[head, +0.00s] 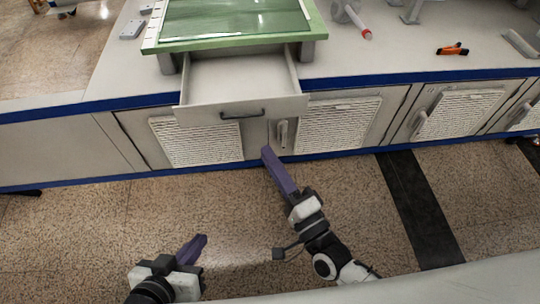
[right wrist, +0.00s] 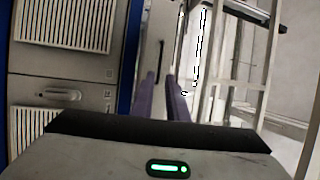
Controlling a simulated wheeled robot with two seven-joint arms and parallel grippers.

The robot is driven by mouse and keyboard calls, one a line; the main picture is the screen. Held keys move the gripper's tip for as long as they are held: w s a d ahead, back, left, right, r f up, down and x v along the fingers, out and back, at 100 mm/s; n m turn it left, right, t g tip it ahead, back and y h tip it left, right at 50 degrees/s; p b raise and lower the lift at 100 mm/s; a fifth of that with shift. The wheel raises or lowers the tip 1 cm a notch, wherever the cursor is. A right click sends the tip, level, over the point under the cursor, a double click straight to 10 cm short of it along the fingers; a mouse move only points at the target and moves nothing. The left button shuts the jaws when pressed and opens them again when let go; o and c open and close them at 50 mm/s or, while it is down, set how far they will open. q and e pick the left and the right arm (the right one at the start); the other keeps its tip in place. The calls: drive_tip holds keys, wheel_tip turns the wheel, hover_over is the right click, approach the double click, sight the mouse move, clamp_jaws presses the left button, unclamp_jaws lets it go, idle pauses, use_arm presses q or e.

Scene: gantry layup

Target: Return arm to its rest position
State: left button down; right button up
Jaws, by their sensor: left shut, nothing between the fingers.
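My left gripper (head: 202,239) is low in the head view, above the speckled floor, with its purple fingers shut and empty. My right gripper (head: 267,151) points toward the cabinet front, its tips in front of the lower edge beneath the open drawer (head: 207,90). In the right wrist view its two purple fingers (right wrist: 160,80) stand a little apart, with nothing visible between them. The drawer's dark handle (head: 242,114) is above the right gripper in the head view, and I see no contact.
The drawer sticks out from the bench, below a green-framed panel (head: 235,22). Cabinet doors with white vents (head: 338,127) line the front. An orange-and-black tool (head: 453,49) lies on the bench top. The floor (head: 80,240) between the arms and bench is clear.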

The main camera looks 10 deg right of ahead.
use_arm(q)
drive_tip(key=shift+w, duration=0.1)
